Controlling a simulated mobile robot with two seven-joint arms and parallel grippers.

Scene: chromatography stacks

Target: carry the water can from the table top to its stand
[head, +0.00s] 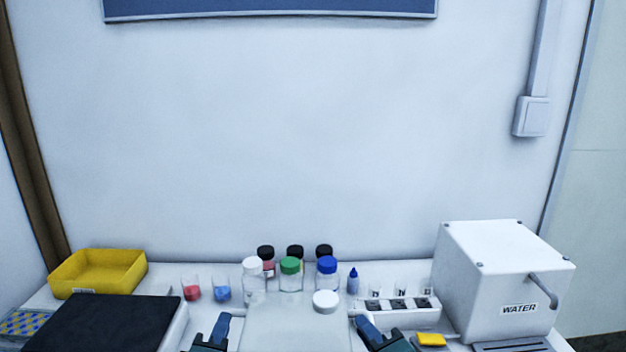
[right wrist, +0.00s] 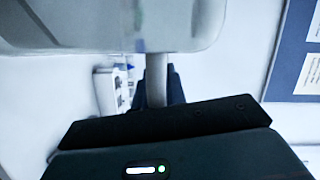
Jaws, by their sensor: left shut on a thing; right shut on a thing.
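The water can (head: 290,332) is a pale, translucent can with a white round cap, at the bottom middle of the head view. Its lower part is cut off by the frame edge. My left gripper (head: 222,328) is shut on the can's left side handle, and my right gripper (head: 366,328) is shut on its right side handle. In the right wrist view the can (right wrist: 90,28) fills the top, and its pale handle (right wrist: 156,85) runs between the dark fingers. A white box labelled WATER (head: 490,285) stands at the right; I cannot tell whether it is the stand.
A yellow bin (head: 98,272) and a black-topped block (head: 105,325) are at the left. Several capped bottles (head: 290,275) stand behind the can. A white rack (head: 400,313) and a small yellow item (head: 431,340) lie between the can and the WATER box.

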